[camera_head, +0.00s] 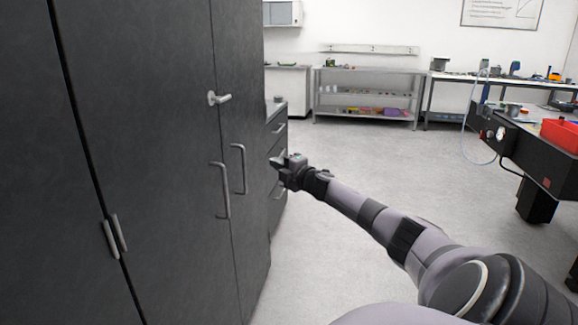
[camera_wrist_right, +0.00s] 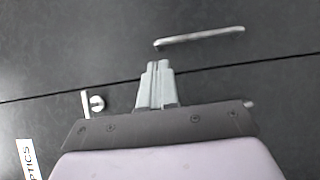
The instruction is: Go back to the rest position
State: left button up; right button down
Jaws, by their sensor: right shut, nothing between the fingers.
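My right gripper (camera_head: 279,160) is stretched out in front of the dark cabinet (camera_head: 160,120) in the head view. In the right wrist view its fingers (camera_wrist_right: 156,68) are together with nothing between them. They point toward the cabinet front, near a long bar handle (camera_wrist_right: 200,37), and look apart from it. A lever handle (camera_wrist_right: 93,103) shows to the left in the wrist view; the head view also shows a lever handle (camera_head: 219,98). The cabinet doors look closed. My left gripper is not in either view.
A low drawer unit (camera_head: 278,150) stands just behind my right gripper. A metal shelf rack (camera_head: 365,97) and a bench (camera_head: 450,78) line the back wall. A dark table (camera_head: 535,150) with a red bin (camera_head: 560,134) stands at the right. The middle floor is clear.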

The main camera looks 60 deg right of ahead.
jog(key=shift+s+d, duration=0.3)
jog(key=shift+s, duration=0.5)
jog(key=shift+s+d, duration=0.3)
jog(key=shift+s, duration=0.5)
